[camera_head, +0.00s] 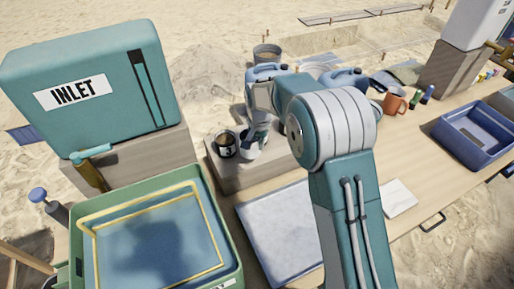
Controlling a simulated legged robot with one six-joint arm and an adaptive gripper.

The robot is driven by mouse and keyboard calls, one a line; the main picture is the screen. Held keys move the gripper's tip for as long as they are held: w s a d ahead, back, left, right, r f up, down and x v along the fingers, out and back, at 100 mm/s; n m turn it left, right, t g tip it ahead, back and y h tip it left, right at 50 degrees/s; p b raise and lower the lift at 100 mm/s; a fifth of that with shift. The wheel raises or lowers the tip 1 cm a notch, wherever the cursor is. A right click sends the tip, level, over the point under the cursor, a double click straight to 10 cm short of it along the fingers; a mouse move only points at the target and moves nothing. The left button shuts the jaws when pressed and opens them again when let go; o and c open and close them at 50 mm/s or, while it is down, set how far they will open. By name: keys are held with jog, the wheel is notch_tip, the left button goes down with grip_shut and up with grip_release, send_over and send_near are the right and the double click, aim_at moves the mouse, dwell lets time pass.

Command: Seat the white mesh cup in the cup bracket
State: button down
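My arm reaches over the table, and my gripper (257,135) points down at the wooden block (232,183). A small white cup (249,148) stands at or just under the fingertips; it may be the white mesh cup, but its mesh is too small to make out. The fingers are small and partly merged with the cup, so I cannot tell whether they hold it. A dark-mouthed cup with a pale mark (226,145) stands just left of it on the block. I cannot make out the cup bracket clearly; my arm hides part of the area behind.
A green tub (231,262) with a yellow-framed screen and a teal INLET box (95,80) stand left. A pale tray (277,232) lies in front of the block. Blue jugs, an orange mug (394,104) and a blue tray (478,134) are behind and right.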

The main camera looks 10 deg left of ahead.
jog(key=s+d+r, duration=0.6)
jog(key=s+r, duration=0.2)
jog(key=s, duration=0.3)
jog(key=w+d+f+n, duration=0.1)
jog(key=w+d+f, duration=0.3)
jog(key=d, duration=0.6)
jog(key=w+d+f, duration=0.4)
jog(key=d+f, duration=0.5)
jog(key=d, duration=0.1)
jog(key=shift+w+d+f+n, duration=0.25)
jog(key=shift+w+d+n, duration=0.05)
jog(key=shift+d+n, duration=0.1)
jog(key=shift+s+a, duration=0.1)
jog(key=shift+a, duration=0.05)
